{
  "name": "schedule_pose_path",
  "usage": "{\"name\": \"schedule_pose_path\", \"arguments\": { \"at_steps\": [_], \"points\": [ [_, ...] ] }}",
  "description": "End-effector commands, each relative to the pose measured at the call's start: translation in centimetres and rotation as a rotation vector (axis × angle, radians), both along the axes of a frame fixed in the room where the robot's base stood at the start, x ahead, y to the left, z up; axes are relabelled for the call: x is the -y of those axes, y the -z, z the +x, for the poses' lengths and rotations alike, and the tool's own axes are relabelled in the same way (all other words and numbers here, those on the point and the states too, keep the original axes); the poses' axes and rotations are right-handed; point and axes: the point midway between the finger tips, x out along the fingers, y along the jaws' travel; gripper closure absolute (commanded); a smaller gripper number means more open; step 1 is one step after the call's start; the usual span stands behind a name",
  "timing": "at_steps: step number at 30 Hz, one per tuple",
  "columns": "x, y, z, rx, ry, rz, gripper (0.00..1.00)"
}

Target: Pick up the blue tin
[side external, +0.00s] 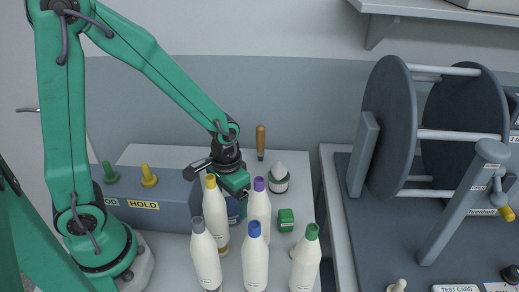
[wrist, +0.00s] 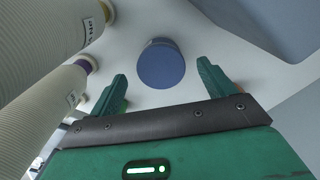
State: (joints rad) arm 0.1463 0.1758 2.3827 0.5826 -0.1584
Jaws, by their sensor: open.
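The blue tin (wrist: 162,66) shows in the wrist view as a round blue lid, a little beyond and between my fingertips. In the side external view the tin (side external: 233,211) is mostly hidden behind the yellow-topped and purple-topped bobbins and below my gripper. My gripper (side external: 236,191) points down over the tin. In the wrist view its two green fingers (wrist: 162,73) are spread apart with nothing between them. The fingers do not appear to touch the tin.
Several tall white bobbins stand close by, including a yellow-topped one (side external: 215,215) and a purple-topped one (side external: 259,205). A grey box (side external: 150,200) marked HOLD is at left.

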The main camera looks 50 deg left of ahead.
Motion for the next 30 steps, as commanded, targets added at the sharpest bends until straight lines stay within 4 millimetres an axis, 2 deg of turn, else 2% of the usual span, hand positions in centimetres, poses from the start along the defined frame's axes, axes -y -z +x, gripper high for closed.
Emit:
{"name": "schedule_pose_path", "arguments": {
  "at_steps": [6,12,29,30],
  "points": [
    [-0.1,2.2,0.0,-0.004,0.0,0.001,0.18],
    [-0.1,3.4,0.0,-0.002,0.0,0.0,0.18],
    [-0.1,3.6,0.1,0.0,0.0,0.0,0.18],
    [-0.1,3.6,0.1,0.0,0.0,0.0,0.22]
  ]
}}
